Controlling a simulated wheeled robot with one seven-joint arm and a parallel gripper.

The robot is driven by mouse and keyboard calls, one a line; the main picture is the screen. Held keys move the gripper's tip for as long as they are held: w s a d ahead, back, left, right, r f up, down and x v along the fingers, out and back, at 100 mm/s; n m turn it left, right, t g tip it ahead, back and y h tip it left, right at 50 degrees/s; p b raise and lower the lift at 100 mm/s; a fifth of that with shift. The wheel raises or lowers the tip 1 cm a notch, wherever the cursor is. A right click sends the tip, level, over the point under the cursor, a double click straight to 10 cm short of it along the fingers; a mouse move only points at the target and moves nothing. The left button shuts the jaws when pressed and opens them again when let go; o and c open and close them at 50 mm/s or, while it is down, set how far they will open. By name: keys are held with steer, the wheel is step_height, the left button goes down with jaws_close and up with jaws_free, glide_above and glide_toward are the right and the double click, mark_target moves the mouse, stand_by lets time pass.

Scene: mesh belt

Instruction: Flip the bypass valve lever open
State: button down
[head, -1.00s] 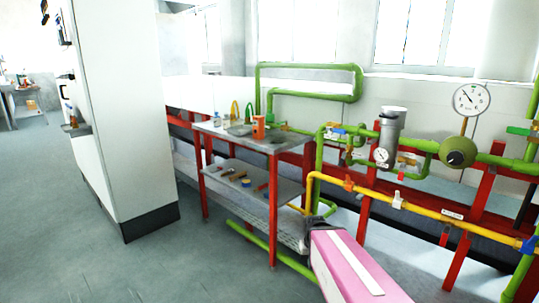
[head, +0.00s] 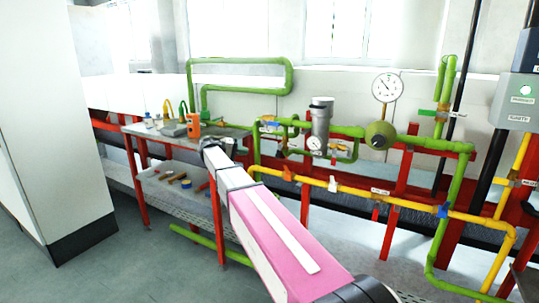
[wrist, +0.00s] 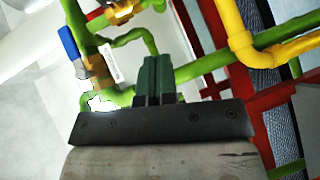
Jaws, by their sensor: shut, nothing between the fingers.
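In the wrist view a blue lever (wrist: 70,44) sits at the left of a brass valve body (wrist: 97,68) on a green pipe. It is apart from my gripper (wrist: 155,62), whose dark green fingers are together and empty to the right of the valve. A second brass fitting (wrist: 120,12) shows at the top edge. In the head view small valves with blue and orange handles (head: 269,122) sit on the green pipework left of the grey filter (head: 320,125). No label identifies the bypass lever, and my fingers cannot be made out there.
A yellow pipe (head: 385,194) with orange, white and blue handles runs in front of the red frame. A grey table (head: 168,137) with small items stands left. A gauge (head: 387,88) and green regulator (head: 380,134) stand right of the filter. A white cabinet (head: 50,120) fills the left.

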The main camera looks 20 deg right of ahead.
steer(key=r, duration=0.1)
glide_toward(279, 151)
steer(key=w+d+f, duration=0.3)
steer(key=w+d, duration=0.1)
steer(key=w, duration=0.1)
steer(key=shift+s+d+f, duration=0.15)
steer(key=shift+s+d, duration=0.3)
steer(key=shift+s, duration=0.25)
steer(key=shift+s+d+f, duration=0.1)
steer(key=shift+s+d, duration=0.35)
steer(key=shift+s, duration=0.25)
